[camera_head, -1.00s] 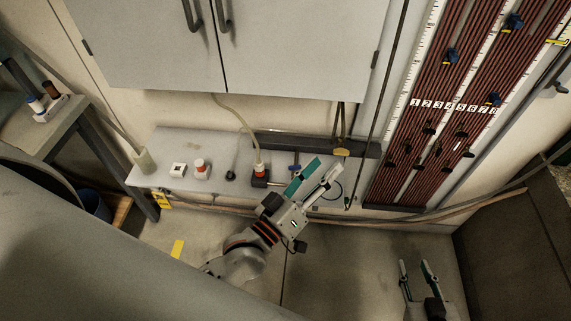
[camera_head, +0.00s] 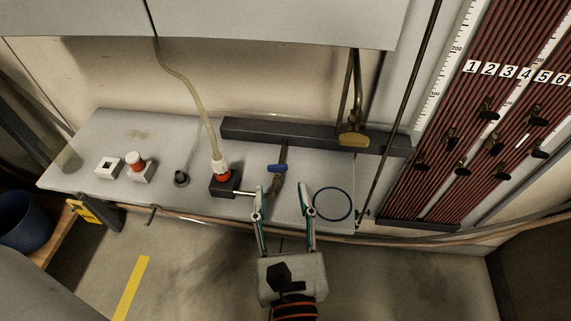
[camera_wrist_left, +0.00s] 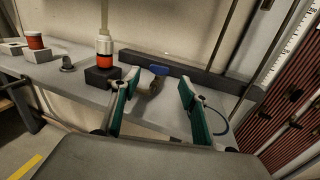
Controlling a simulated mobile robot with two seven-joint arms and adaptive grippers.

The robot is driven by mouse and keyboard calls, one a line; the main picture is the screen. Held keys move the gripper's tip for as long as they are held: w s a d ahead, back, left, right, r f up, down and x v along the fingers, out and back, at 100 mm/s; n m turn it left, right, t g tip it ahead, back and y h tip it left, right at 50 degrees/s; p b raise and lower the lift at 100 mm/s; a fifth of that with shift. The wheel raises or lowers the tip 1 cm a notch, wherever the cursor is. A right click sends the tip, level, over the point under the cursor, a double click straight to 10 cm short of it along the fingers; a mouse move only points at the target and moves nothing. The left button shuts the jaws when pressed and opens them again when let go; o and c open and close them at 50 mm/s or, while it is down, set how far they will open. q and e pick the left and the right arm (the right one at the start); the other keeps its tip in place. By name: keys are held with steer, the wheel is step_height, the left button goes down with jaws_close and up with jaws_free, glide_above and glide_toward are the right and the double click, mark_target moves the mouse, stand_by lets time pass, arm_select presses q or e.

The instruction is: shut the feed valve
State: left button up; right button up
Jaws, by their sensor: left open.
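The feed valve looks to be the fitting with a blue lever handle (camera_head: 277,169) on a short pipe at the bench's back, beside a red-and-white fitting (camera_head: 221,170) on a black block. The lever lies roughly crosswise and also shows in the left wrist view (camera_wrist_left: 158,70). My left gripper (camera_head: 282,190) is open and empty, its fingers pointing at the valve from the front. In the left wrist view the blue handle shows between and beyond the open fingers (camera_wrist_left: 158,88). I see no contact. My right gripper is not in view.
A grey bench (camera_head: 80,165) carries a white block with a red cap (camera_head: 136,165) and a white square piece (camera_head: 108,167). A clear hose (camera_head: 190,90) rises from the red fitting. A dark bar (camera_head: 310,135) runs behind. A blue ring (camera_head: 332,204) lies right of the gripper.

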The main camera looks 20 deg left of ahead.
mark_target(278, 168)
arm_select(q)
steer(key=shift+b+x, duration=0.35)
steer(key=shift+x, duration=3.55)
steer(key=shift+s+r, duration=0.1)
steer(key=c, duration=1.1)
